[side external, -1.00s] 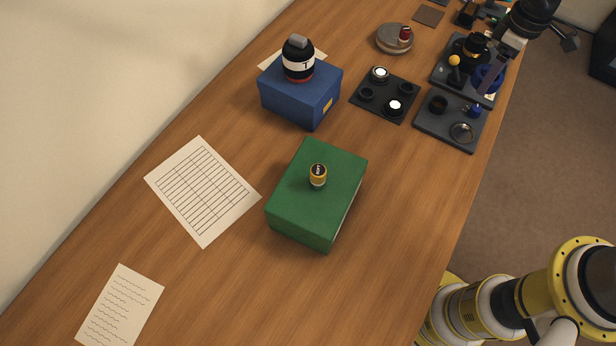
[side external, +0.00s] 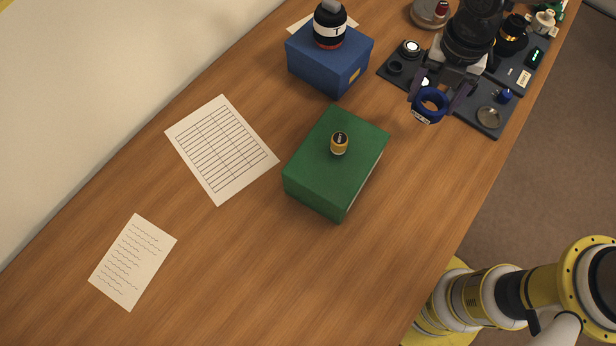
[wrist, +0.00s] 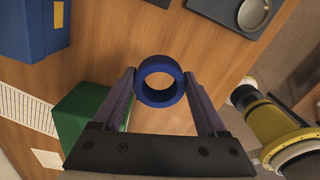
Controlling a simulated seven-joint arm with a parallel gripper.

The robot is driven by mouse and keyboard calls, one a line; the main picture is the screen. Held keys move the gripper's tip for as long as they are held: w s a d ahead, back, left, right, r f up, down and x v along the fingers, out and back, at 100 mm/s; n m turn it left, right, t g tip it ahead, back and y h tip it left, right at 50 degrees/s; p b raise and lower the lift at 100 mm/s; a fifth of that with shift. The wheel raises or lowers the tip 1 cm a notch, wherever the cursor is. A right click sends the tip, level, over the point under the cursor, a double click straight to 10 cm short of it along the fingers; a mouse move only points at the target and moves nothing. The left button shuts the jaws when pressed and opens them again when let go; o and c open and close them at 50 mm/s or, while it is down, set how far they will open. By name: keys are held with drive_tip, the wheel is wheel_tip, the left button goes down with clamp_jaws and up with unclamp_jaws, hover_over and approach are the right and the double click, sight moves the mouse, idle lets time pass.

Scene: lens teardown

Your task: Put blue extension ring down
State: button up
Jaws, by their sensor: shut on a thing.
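The blue extension ring (side external: 431,103) is held between the fingers of my gripper (side external: 444,97) in the side external view. It hangs above the table near the front of the dark trays. In the wrist view the ring (wrist: 160,97) shows its round opening between the two purple-grey fingertips (wrist: 160,76). The bare wood shows through and around the ring. The exact height of the ring above the table is hard to tell.
A green box (side external: 336,165) with a small yellow-banded cap (side external: 339,143) stands left of the ring. A blue box (side external: 330,62) with a black jar is farther back. A dark tray (side external: 480,127) holds a glass lens and small parts. Open wood lies in front.

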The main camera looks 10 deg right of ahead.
drive_tip(key=shift+s+a+f+n, duration=0.15)
drive_tip(key=shift+s+a, duration=0.15)
drive_tip(key=shift+a, duration=0.25)
drive_tip(key=shift+s+a+r+n, duration=0.15)
drive_tip(key=shift+s+a, duration=0.1)
drive_tip(key=shift+a, duration=0.25)
drive_tip(key=w+a+f, duration=0.1)
drive_tip(key=a+f, duration=0.1)
drive_tip(key=a, duration=0.1)
drive_tip(key=w+a+f, duration=0.1)
drive_tip(key=w+a, duration=0.1)
drive_tip(key=a, duration=0.1)
drive_tip(key=w+a+f, duration=0.1)
drive_tip(key=a+f, duration=0.1)
drive_tip(key=a, duration=0.1)
drive_tip(key=shift+w+a+f, duration=0.25)
drive_tip(key=shift+w+f, duration=0.05)
drive_tip(key=shift+w+a+f, duration=0.35)
drive_tip(key=shift+a+f, duration=0.25)
drive_tip(key=shift+a, duration=0.15)
drive_tip(key=shift+w+a+f, duration=0.35)
drive_tip(key=shift+a+f, duration=0.2)
drive_tip(key=shift+a, duration=0.15)
drive_tip(key=shift+f, duration=0.25)
drive_tip(key=o, duration=1.4)
drive_tip(key=shift+r, duration=0.15)
